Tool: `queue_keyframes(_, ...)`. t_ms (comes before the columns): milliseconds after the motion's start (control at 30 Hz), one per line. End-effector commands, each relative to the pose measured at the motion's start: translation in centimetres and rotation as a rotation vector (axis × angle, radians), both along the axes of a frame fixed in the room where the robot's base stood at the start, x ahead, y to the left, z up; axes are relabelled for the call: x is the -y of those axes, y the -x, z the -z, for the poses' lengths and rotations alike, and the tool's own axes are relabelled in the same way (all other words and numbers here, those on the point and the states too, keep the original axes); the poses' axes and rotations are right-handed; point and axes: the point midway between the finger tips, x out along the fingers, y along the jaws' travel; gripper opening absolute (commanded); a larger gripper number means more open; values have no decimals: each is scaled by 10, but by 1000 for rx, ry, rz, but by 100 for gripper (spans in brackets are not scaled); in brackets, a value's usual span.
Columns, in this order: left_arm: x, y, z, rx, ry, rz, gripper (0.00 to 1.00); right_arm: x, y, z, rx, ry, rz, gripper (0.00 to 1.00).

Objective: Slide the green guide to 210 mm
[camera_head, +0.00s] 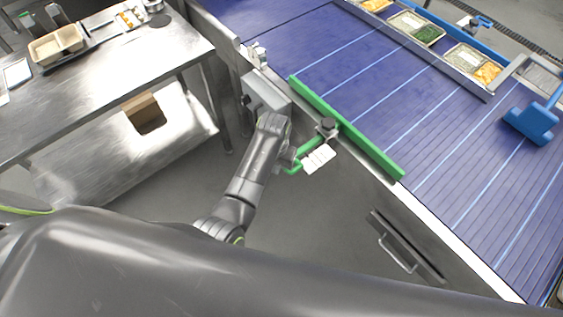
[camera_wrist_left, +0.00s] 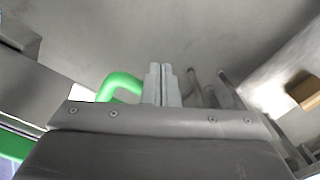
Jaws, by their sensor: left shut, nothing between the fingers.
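The green guide (camera_head: 370,150) is a long straight bar lying along the near edge of the blue conveyor belt. A green rod with a bent end (camera_head: 311,144) reaches from it towards me, past a dark round knob (camera_head: 327,125) and a white label plate (camera_head: 319,158). My left gripper (camera_head: 288,158) is beside the rod's bent end, partly hidden by my arm. In the left wrist view its fingers (camera_wrist_left: 162,84) are shut with nothing between them, and the green bent end (camera_wrist_left: 122,84) is just left of them. I cannot tell whether they touch. My right gripper is not in view.
A grey box (camera_head: 266,92) is mounted on the conveyor's side by my left arm. Food trays (camera_head: 417,28) stand along the belt's far side. A blue tool (camera_head: 530,122) is at the right. A steel table (camera_head: 120,65) is at the left. Open floor lies between table and conveyor.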

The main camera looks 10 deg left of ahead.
Motion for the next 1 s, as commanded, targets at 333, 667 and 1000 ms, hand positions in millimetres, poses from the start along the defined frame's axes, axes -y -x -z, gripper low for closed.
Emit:
queue_keyframes(333, 1, -1, 0, 0, 0, 0, 0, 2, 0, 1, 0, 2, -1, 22)
queue_keyframes(667, 4, -5, 0, 0, 1, 0, 0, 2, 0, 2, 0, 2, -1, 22)
queue_keyframes(1000, 7, -9, 0, 2, 1, 0, 0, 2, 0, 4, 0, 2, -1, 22)
